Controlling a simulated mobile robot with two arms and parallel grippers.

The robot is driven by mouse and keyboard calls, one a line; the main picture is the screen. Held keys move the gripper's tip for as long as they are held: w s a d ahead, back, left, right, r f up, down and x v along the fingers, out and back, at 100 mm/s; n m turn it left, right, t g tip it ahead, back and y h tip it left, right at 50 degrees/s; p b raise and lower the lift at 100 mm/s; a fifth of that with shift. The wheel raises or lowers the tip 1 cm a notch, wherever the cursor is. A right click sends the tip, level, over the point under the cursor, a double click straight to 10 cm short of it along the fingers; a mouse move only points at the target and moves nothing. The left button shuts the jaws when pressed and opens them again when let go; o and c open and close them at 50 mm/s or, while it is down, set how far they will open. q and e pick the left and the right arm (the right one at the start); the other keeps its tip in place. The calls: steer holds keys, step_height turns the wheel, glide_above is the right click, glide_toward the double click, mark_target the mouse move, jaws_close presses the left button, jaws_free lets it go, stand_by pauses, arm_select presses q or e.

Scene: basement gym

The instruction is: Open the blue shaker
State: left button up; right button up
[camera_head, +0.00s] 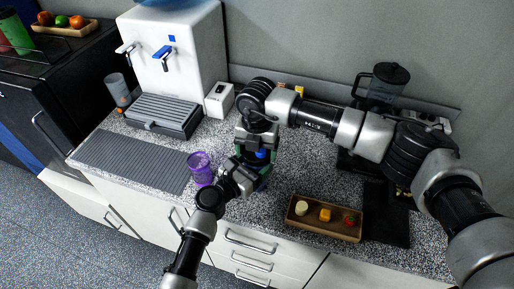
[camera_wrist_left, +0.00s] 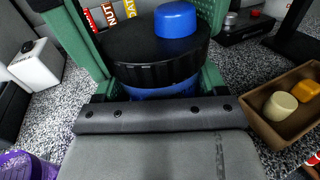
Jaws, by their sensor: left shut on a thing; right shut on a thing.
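The blue shaker stands on the speckled counter, mostly hidden by my grippers in the head view. In the left wrist view the blue shaker (camera_wrist_left: 160,91) is close up, with a wide black lid (camera_wrist_left: 150,55) and a blue cap (camera_wrist_left: 176,19). The lid sits on the body. My left gripper (camera_head: 252,177) comes in from the front, shut on the shaker, with green fingers on its sides. My right gripper (camera_head: 258,150) reaches down from above and is shut on the shaker's upper part. Its exact hold is hidden.
A purple cup (camera_head: 201,168) stands just left of my left gripper. A wooden tray (camera_head: 293,219) with small food items lies to the right. A white box (camera_head: 219,100), a water dispenser (camera_head: 195,40) and a blender (camera_head: 386,85) stand behind. A ribbed grey mat (camera_head: 130,160) is clear at left.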

steer(key=n, duration=0.4)
steer(key=shift+n, duration=0.4)
steer(key=n, duration=0.6)
steer(key=shift+r+n, duration=0.1)
steer(key=shift+n, duration=0.3)
steer(key=n, duration=0.6)
steer(key=shift+n, duration=0.4)
steer(key=n, duration=0.5)
steer(key=shift+r, duration=0.2)
steer(key=shift+r, duration=0.9)
steer(key=shift+r, duration=0.1)
